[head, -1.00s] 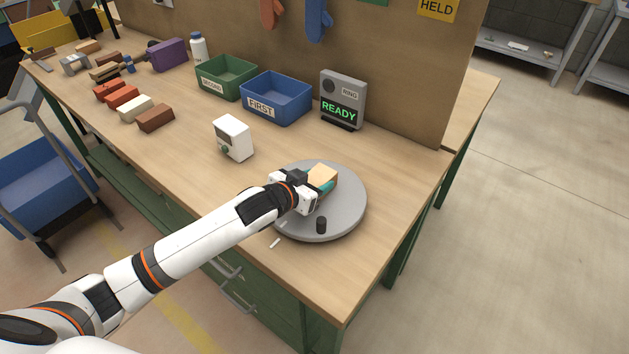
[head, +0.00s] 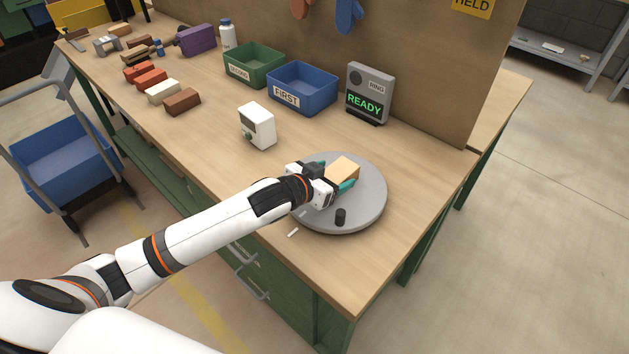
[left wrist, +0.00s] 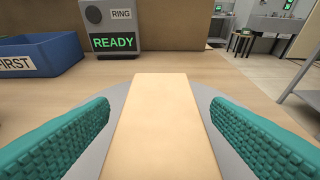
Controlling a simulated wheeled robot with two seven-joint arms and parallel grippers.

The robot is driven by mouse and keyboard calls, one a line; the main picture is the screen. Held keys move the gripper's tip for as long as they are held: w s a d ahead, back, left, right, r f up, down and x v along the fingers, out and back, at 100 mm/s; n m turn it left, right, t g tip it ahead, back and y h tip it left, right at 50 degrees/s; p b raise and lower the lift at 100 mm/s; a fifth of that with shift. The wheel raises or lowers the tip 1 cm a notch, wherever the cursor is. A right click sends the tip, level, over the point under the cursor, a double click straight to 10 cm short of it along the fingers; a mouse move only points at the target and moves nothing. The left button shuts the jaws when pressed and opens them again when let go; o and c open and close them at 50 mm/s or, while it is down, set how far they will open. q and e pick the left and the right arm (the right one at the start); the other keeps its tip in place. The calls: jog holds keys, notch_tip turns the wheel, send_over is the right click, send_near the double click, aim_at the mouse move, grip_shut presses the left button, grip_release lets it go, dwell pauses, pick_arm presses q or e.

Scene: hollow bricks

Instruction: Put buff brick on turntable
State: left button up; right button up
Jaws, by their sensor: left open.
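The buff brick (head: 343,170) lies on the grey turntable (head: 365,205), towards its far side in the head view. My left gripper (head: 333,178) is open at the brick, with its teal fingers apart. In the left wrist view the brick (left wrist: 166,125) lies between the two fingers, with a gap on each side, over the turntable (left wrist: 203,97). The underside of the brick is hidden. My right gripper is not in view.
A white device (head: 257,126), a blue bin marked FIRST (head: 302,88), a green bin (head: 253,64) and a READY display (head: 368,93) stand behind. Several bricks lie at the left. The bench's right end is clear.

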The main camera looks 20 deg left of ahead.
pick_arm(q)
jog(key=v, duration=1)
jog(key=shift+b, duration=0.3)
